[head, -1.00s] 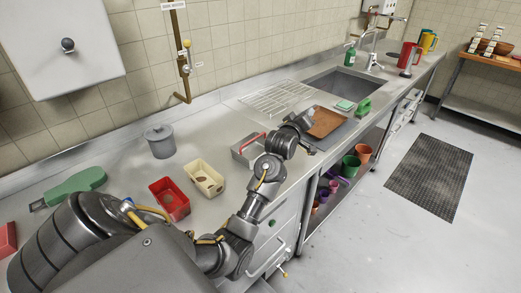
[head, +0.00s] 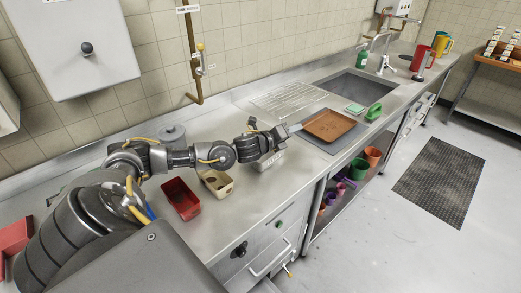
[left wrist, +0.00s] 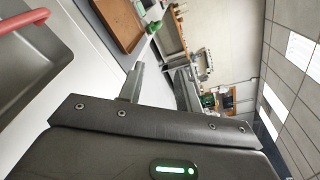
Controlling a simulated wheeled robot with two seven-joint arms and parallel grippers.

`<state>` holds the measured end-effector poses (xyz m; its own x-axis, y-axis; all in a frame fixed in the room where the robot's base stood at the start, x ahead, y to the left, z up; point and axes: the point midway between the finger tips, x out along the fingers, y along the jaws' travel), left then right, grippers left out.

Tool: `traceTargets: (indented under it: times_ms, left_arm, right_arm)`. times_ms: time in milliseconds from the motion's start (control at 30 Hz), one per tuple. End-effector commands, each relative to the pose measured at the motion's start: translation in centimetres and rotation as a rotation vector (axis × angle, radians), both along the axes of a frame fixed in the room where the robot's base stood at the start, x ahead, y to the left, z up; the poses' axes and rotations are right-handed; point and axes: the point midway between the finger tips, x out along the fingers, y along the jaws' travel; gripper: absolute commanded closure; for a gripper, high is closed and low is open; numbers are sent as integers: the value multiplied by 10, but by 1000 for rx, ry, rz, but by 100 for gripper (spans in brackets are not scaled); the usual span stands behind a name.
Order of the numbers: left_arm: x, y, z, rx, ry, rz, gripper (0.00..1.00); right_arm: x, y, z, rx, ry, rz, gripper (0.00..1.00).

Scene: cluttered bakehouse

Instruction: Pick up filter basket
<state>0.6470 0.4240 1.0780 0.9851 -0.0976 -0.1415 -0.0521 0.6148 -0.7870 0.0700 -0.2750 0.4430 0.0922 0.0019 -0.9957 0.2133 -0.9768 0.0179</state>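A grey metal container with a red handle, which may be the filter basket, is on the steel counter; only a pale lower part (head: 268,162) shows in the head view, behind my left arm. In the left wrist view its grey wall (left wrist: 50,62) and red handle (left wrist: 22,20) fill the upper left corner. My left gripper (head: 291,128) is above and beyond the container, pointing right toward a brown tray (head: 329,126). In the left wrist view its fingers (left wrist: 160,72) are apart with nothing between them. My right gripper is not in view.
A red tin (head: 181,199) and a cream tin (head: 216,184) stand left of the container. A lidded grey pot (head: 172,134) is behind my arm. The front counter strip is clear.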

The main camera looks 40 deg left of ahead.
Motion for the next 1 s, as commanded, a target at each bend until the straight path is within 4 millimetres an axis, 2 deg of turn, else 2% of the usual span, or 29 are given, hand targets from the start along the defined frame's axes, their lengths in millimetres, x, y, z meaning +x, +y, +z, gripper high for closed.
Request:
traceTargets:
  times_ms: [33,100,200,300,400,567,800,1000]
  left_arm:
    - [-15,20,-11,173,31,-19,66]
    - [-35,44,-27,393,70,-57,66]
    - [-61,73,-43,632,118,-105,66]
    - [-80,93,-53,788,154,-142,66]
    - [-91,104,-58,870,173,-163,66]
    - [-95,108,-60,904,180,-173,66]
    - [-76,108,-65,900,179,-170,66]
    - [-70,108,-69,900,179,-171,66]
  right_arm:
    - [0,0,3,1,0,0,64]
    - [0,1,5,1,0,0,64]
    - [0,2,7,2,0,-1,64]
    - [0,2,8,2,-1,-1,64]
    - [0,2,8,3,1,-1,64]
    - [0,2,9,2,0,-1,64]
    - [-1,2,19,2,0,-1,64]
    - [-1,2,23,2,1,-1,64]
